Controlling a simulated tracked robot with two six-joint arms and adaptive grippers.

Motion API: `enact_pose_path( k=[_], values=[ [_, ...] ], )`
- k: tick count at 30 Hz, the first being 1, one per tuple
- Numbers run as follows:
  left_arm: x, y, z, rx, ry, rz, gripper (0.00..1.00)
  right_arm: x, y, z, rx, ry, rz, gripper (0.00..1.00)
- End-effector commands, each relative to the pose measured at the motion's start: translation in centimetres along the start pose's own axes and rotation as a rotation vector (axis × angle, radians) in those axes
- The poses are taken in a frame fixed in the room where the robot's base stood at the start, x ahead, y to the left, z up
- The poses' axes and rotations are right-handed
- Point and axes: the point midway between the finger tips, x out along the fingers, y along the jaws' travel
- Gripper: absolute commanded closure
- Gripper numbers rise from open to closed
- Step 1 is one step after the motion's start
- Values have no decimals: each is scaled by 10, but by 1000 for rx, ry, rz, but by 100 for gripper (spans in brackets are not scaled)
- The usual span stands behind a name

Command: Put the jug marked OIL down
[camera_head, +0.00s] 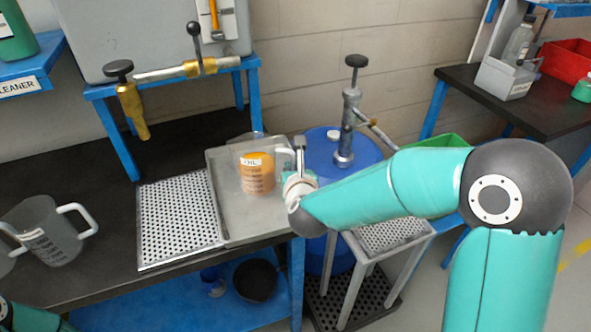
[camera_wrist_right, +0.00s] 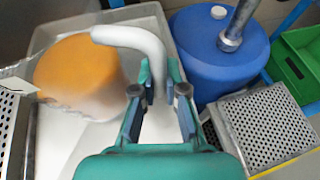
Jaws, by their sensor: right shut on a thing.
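The jug marked OIL (camera_head: 257,172) is clear with orange liquid in it and a white handle. It is over the grey metal tray (camera_head: 226,210) in the head view, roughly upright; I cannot tell whether its base touches the tray. My right gripper (camera_head: 298,178) is on the jug's right side, shut on the handle. In the right wrist view the jug (camera_wrist_right: 80,75) is at the left, and its handle (camera_wrist_right: 130,38) runs down between the fingers of my right gripper (camera_wrist_right: 160,98). My left gripper is not in view; only a bit of my left arm shows at the bottom left.
A perforated plate (camera_head: 180,215) lies left of the tray. Another clear jug (camera_head: 45,230) stands at the left on the black bench. A blue drum (camera_head: 330,165) with a hand pump (camera_head: 349,115) stands right of the tray. A brass tap (camera_head: 130,100) hangs above the bench.

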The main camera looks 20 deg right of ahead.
Motion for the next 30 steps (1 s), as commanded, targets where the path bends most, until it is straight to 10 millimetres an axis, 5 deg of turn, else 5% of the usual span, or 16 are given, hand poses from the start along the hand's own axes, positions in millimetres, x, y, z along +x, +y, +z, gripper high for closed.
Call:
enact_pose_path(
  k=[6, 7, 12, 23, 30],
  values=[
    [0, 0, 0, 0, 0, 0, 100, 0, 0, 0, 2, -5, -1, 100],
    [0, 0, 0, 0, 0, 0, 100, 1, 0, -1, 0, -1, 0, 87],
    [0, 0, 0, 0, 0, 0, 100, 1, 0, -1, 0, -1, 0, 64],
    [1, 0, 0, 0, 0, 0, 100, -3, 0, 0, 1, -3, 0, 64],
    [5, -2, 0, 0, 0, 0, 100, -36, 0, -1, 1, -4, 2, 64]
  ],
)
